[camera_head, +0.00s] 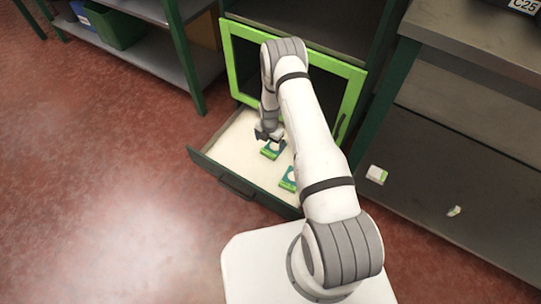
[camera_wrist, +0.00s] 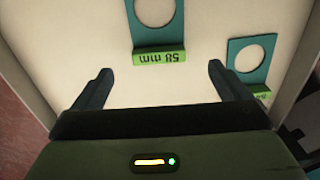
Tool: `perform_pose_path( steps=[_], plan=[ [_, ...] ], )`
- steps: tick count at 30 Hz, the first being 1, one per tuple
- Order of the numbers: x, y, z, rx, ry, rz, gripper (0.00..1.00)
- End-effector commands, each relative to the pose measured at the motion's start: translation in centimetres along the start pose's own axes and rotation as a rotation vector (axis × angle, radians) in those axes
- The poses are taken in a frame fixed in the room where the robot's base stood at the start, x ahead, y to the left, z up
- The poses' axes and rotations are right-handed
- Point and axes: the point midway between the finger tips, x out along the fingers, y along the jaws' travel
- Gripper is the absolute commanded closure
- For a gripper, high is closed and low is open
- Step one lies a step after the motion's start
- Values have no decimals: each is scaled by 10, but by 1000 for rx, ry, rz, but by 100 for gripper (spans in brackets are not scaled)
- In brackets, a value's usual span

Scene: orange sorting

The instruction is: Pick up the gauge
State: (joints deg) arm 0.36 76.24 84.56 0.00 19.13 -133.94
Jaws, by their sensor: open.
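A teal gauge plate with a round opening and a green block marked "58 mm" (camera_wrist: 159,57) lies in the open drawer (camera_head: 229,160). The block is between and just ahead of my fingertips in the wrist view. My gripper (camera_wrist: 160,72) is open, with nothing between its fingers. In the head view my gripper (camera_head: 269,136) is low over the drawer, at a teal and green gauge (camera_head: 270,154) that it partly covers. A second teal gauge (camera_wrist: 251,75) lies to the right in the wrist view; its green label is partly cut off.
In the head view another gauge (camera_head: 288,184) lies nearer the drawer front, partly behind my arm. A green-framed cabinet (camera_head: 232,60) stands behind the drawer. The red floor at left is clear.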

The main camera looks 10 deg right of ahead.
Motion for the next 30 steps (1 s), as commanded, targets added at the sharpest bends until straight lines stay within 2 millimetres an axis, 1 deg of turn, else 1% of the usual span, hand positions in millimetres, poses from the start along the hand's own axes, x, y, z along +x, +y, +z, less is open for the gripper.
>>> perform_pose_path(
  steps=[1,3,8,15,17,19,25,30],
  plan=[
    [9,0,-1,-3,1,-1,4],
    [17,0,-1,-3,2,-2,4],
    [29,1,-1,-2,1,-1,4],
    [65,2,-4,-1,1,-1,4],
    [72,2,-4,-1,2,-2,4],
    [75,2,-4,-1,1,-1,4],
    [73,3,-4,-1,1,-1,4],
    [73,3,-4,-1,1,-1,18]
  ],
)
